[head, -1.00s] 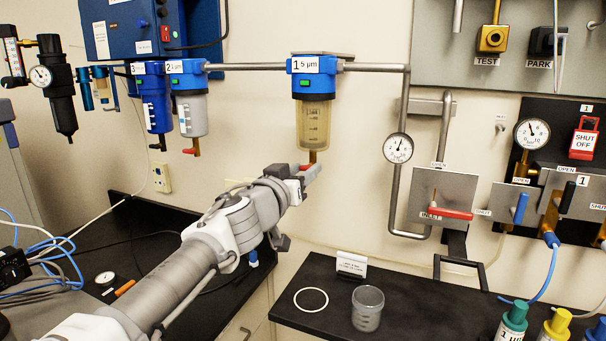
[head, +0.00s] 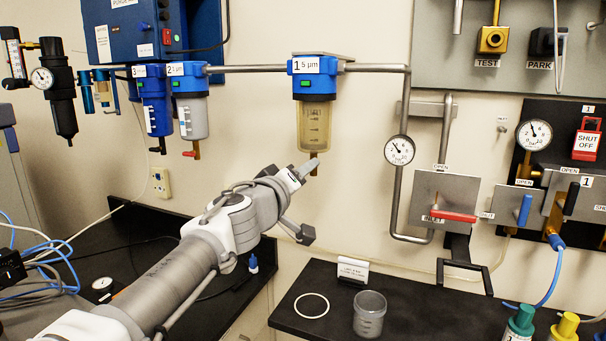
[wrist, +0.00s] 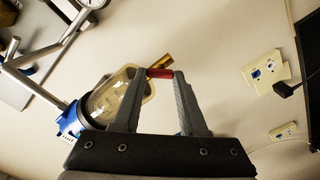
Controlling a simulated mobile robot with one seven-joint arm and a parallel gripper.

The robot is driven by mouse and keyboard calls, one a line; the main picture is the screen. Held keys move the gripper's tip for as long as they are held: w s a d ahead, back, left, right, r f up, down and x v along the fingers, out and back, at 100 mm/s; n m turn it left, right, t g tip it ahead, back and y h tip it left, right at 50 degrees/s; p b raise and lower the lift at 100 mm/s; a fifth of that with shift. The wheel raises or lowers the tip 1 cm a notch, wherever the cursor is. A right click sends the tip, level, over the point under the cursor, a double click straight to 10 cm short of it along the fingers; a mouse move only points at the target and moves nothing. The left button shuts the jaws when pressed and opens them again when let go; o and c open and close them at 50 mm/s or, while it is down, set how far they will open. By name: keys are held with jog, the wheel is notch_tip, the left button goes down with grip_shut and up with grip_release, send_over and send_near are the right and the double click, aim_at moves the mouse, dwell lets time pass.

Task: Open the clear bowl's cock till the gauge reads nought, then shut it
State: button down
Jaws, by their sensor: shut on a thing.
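The clear, yellowish bowl (head: 314,127) hangs under the blue filter head marked 1, 5 µm (head: 315,66); it also shows tilted in the wrist view (wrist: 112,97). A brass cock (wrist: 158,65) sticks out of the bowl's lower end. My gripper (head: 307,169) is just below the bowl, and in the wrist view its fingertips (wrist: 161,75) are shut on the cock's red lever (wrist: 160,73). The lever is hidden in the head view. The round white gauge (head: 399,150) on the pipe to the right has its needle pointing to the upper left.
Two more filters hang to the left, with a grey bowl (head: 193,116) and a blue bowl (head: 155,108). A red-handled inlet valve (head: 446,215) is at right.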

dwell(0.5)
jog(key=shift+c, duration=2.2)
grip_release()
jog(key=shift+r, duration=0.15)
